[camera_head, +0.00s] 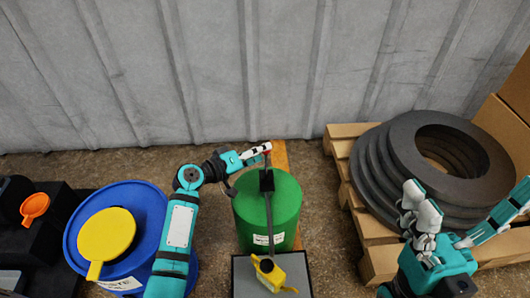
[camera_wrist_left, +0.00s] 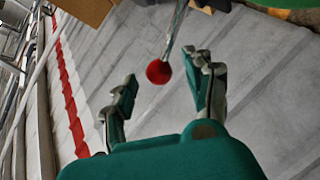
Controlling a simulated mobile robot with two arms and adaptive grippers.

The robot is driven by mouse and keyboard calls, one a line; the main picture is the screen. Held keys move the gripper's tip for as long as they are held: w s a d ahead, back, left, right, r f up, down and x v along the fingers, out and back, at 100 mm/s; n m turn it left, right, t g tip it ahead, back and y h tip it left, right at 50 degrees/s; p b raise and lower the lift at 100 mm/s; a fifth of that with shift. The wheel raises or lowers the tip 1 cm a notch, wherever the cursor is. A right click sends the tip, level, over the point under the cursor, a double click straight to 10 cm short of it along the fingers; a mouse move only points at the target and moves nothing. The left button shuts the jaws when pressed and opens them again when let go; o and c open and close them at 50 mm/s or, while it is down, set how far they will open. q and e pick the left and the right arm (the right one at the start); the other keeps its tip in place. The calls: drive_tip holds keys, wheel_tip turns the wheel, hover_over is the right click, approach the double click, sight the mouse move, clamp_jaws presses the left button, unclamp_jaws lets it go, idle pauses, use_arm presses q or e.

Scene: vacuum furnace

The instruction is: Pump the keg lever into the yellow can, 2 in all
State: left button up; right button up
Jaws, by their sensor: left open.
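The green keg (camera_head: 282,212) stands upright at the middle of the head view, with a dark pump head and spout tube on top. Its lever ends in a red knob (camera_head: 267,146), which also shows in the left wrist view (camera_wrist_left: 158,72) on a thin metal rod. My left gripper (camera_head: 258,153) is at the knob, its fingers open on either side of it; a gap shows between knob and fingers in the wrist view. The yellow can (camera_head: 270,277) stands in front of the keg, below the spout. My right gripper (camera_head: 420,205) is at the right, away from the keg; its jaw state is unclear.
The can stands on a grey-topped stand (camera_head: 298,265). A blue drum (camera_head: 150,205) with a yellow lid piece is at left, near my left arm. Dark rings (camera_head: 375,170) lie stacked on a wooden pallet (camera_head: 345,132) at right. A corrugated wall (camera_head: 220,70) closes the back.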

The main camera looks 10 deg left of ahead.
use_arm(q)
drive_tip(key=shift+x, duration=1.35)
drive_tip(key=shift+c, duration=0.4)
clamp_jaws()
